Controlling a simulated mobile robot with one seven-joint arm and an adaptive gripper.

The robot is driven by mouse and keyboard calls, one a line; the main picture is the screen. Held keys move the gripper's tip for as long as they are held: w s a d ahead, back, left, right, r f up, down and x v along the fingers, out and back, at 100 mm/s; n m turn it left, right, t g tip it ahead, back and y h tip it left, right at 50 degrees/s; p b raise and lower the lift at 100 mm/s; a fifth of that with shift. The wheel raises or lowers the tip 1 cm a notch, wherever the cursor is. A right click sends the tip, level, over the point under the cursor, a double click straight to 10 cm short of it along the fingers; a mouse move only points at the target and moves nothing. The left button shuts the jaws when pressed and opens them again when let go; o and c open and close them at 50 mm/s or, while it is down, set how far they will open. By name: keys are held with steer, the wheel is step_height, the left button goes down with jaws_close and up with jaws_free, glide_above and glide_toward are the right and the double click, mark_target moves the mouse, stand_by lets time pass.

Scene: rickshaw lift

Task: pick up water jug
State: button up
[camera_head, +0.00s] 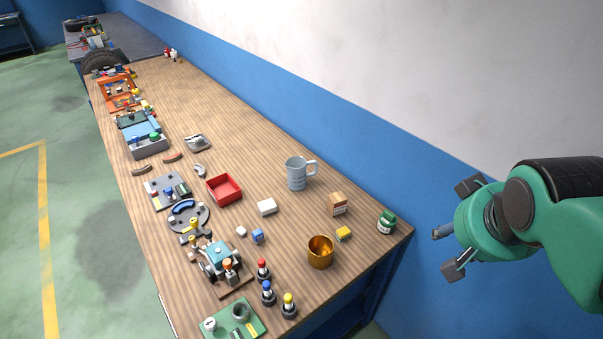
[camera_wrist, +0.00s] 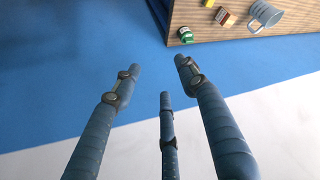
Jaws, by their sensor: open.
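The water jug (camera_head: 297,174) is light blue-grey with a handle on its right side. It stands upright on the wooden workbench (camera_head: 240,130), near the wall side. It also shows at the top right of the wrist view (camera_wrist: 265,14), cut by the frame edge. My gripper (camera_head: 453,230) is at the right of the head view, off the bench's near right corner and well apart from the jug. Its three fingers are spread open and empty, also in the wrist view (camera_wrist: 160,72).
Near the jug are a cardboard box (camera_head: 338,204), a green jar (camera_head: 387,222), a yellow block (camera_head: 344,233), a brass cup (camera_head: 320,252), a white block (camera_head: 267,207) and a red tray (camera_head: 224,189). A blue and white wall (camera_head: 400,160) runs behind the bench.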

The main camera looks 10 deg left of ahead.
steer(key=w+r+n+t+h+p, duration=0.1)
steer(key=w+r+n+t+p, duration=0.2)
steer(key=w, duration=2.5)
steer(key=w+a+f+n+y+p, duration=0.1)
steer(key=w+a+f+p, duration=0.1)
steer(key=w+a, duration=0.35)
steer(key=w+a+f+y+p, duration=0.2)
steer(key=w+f, duration=0.1)
steer(key=w, duration=0.5)
steer(key=w+a+f+n+g+y+p, duration=0.1)
steer(key=w+a+f, duration=0.3)
steer(key=a+f, duration=0.4)
steer(key=w+a+f+n+g+y+p, duration=0.1)
steer(key=w+a+f+n+y+p, duration=0.1)
steer(key=a+f, duration=0.5)
step_height(320, 180, down, 6)
steer(key=shift+w+a+r+n+g+y, duration=0.15)
steer(key=shift+w+a+n+g+y, duration=0.2)
steer(key=shift+w+n+y, duration=0.45)
steer(key=shift+y, duration=0.3)
steer(key=shift+w, duration=0.1)
